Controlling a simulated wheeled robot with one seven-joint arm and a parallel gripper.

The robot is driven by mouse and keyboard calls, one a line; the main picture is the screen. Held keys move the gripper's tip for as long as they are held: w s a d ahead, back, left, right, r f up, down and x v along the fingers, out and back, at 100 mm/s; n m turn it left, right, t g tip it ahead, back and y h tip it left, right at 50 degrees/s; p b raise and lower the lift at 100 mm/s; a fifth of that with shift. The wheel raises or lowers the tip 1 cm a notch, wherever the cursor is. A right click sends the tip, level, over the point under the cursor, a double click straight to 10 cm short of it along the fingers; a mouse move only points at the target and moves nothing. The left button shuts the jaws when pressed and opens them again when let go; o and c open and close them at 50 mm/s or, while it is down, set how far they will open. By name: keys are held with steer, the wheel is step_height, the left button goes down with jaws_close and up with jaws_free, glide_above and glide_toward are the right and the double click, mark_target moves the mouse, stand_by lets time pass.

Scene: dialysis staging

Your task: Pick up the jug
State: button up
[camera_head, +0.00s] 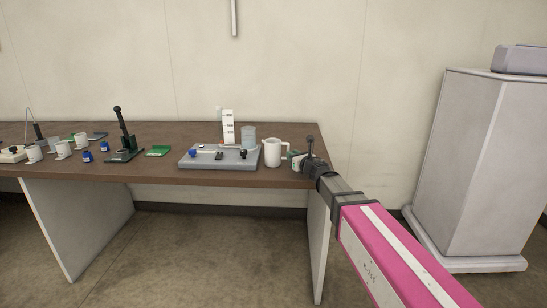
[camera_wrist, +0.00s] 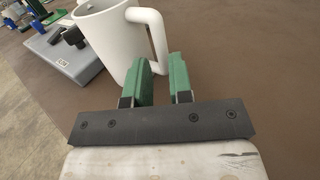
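The white jug (camera_head: 272,152) stands upright on the brown table near its right end, with its handle toward my gripper. In the wrist view the jug (camera_wrist: 106,42) fills the upper left, and its handle curves down toward the gap between my fingers. My gripper (camera_head: 294,157) is just right of the jug. Its two green fingers (camera_wrist: 165,78) are apart, with a visible gap between them. The lower part of the handle shows at that gap; I cannot tell whether either finger touches it.
A grey tray (camera_head: 190,162) with small fittings and a clear beaker (camera_head: 249,137) is just left of the jug. A black lever stand (camera_head: 124,140), a green pad (camera_head: 157,151) and several white cups are farther left. A pale cabinet (camera_head: 465,165) stands right of the table.

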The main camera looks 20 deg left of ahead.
steer(key=x, duration=0.4)
steer(key=shift+w+a+f, duration=0.1)
steer(key=shift+w, duration=0.15)
steer(key=shift+s, duration=0.1)
jaws_close()
steer(key=shift+r, duration=0.2)
